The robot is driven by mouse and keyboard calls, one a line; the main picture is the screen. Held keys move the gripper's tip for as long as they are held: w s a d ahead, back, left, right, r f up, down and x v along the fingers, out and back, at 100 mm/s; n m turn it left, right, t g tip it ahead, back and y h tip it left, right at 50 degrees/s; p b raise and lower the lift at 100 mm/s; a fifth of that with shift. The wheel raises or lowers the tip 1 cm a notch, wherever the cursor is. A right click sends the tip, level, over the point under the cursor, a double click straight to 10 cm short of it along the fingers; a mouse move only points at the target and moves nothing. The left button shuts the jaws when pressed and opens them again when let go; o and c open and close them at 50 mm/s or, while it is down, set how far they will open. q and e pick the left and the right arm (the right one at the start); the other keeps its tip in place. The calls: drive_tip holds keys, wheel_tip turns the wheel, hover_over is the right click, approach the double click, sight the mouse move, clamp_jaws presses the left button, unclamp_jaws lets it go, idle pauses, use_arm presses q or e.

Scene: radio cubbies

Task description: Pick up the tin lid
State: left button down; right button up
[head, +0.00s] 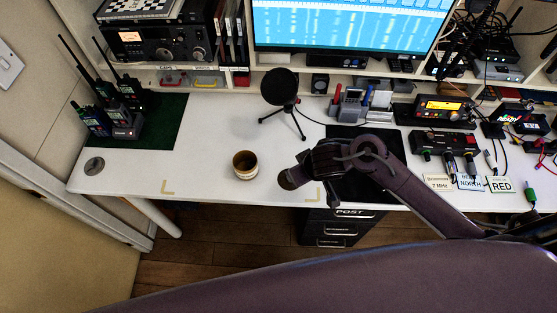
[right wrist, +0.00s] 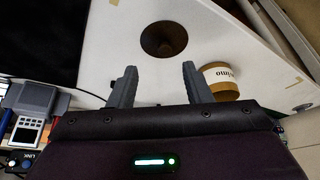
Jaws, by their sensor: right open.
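The tin lid (right wrist: 163,39) is a round, dark brown disc on the white desk. In the head view the lid (head: 287,181) lies near the front edge, partly hidden by my right gripper (head: 306,179). In the right wrist view my right gripper (right wrist: 159,69) is open and empty, with the lid a little beyond its fingertips, roughly in line with the gap. An open tin (head: 244,165) stands upright left of the lid; its pale label shows in the right wrist view (right wrist: 219,78). My left gripper is out of view.
A microphone on a tripod (head: 280,88) stands behind the tin. A dark mat (head: 372,186) lies right of the lid, under my right arm. Radios stand on a green mat (head: 160,128) at the left. The desk around and left of the tin is clear.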

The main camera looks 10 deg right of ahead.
drive_tip(key=shift+w+a+f, duration=0.1)
drive_tip(key=shift+w+f, duration=0.05)
drive_tip(key=shift+w, duration=0.15)
drive_tip(key=shift+w+f+b, duration=0.15)
drive_tip(key=shift+f+b, duration=0.15)
drive_tip(key=shift+f, duration=0.05)
drive_tip(key=x, duration=0.2)
drive_tip(key=b+x, duration=0.1)
drive_tip(key=shift+a+f, duration=0.35)
drive_tip(key=shift+f, duration=0.1)
drive_tip(key=shift+x, duration=1)
drive_tip(key=shift+a+f, duration=0.1)
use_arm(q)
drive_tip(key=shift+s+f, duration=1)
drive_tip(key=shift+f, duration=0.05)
use_arm(e)
clamp_jaws()
